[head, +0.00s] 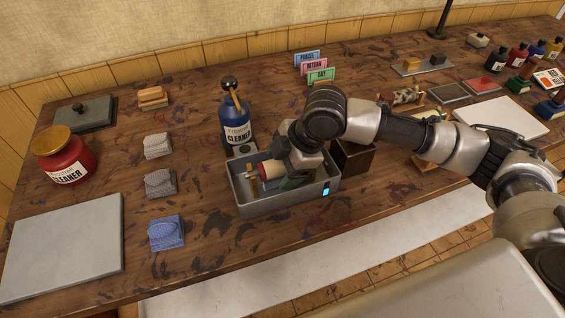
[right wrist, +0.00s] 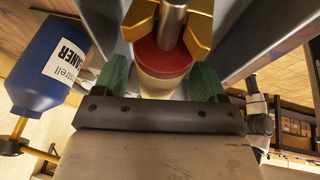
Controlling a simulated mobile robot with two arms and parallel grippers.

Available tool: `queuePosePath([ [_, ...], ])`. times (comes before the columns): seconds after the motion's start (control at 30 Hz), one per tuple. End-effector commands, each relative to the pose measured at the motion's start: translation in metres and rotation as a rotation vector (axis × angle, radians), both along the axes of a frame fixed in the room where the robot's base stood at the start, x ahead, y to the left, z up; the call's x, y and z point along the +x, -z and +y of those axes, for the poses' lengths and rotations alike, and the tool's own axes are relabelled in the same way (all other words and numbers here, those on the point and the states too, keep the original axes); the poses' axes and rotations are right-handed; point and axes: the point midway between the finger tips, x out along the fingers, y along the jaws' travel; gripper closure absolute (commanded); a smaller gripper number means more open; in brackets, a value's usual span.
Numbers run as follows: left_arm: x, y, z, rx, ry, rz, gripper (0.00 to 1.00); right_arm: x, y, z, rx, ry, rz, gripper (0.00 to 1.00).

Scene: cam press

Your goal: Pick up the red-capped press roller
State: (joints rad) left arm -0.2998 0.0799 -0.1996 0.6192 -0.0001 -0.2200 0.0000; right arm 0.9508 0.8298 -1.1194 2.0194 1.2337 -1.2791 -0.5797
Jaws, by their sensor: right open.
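The red-capped press roller (head: 271,170) lies in the grey metal tray (head: 262,207), partly hidden by my right arm and gripper. In the right wrist view its red cap (right wrist: 160,58), cream body and metal shaft (right wrist: 172,22) show, with gold bracket pieces around the shaft. My right gripper (head: 286,179) reaches down into the tray. In the right wrist view its green fingers (right wrist: 161,78) are open, one on each side of the roller. Whether they touch it I cannot tell. My left gripper is not in view.
A blue cleaner bottle (head: 236,128) stands just behind the tray. Folded cloths (head: 166,232) and a red cleaner jar (head: 64,160) are to the left. A dark box (head: 352,158) sits right of the tray. Bare table lies between the cloths and tray.

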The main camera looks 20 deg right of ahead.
Motion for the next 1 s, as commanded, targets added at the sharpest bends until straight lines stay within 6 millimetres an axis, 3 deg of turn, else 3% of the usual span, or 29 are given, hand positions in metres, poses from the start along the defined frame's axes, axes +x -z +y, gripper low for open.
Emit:
queuePosePath([
  [0.23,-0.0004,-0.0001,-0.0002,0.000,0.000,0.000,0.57,-0.0001,0.0004,0.0001,0.000,0.000,0.000,0.29],
  [0.67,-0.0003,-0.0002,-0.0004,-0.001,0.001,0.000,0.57,-0.0001,-0.0002,0.0002,0.001,-0.001,0.000,0.92],
  [1.0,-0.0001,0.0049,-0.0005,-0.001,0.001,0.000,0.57,-0.0002,-0.0004,0.0002,0.001,-0.001,0.000,0.92],
])
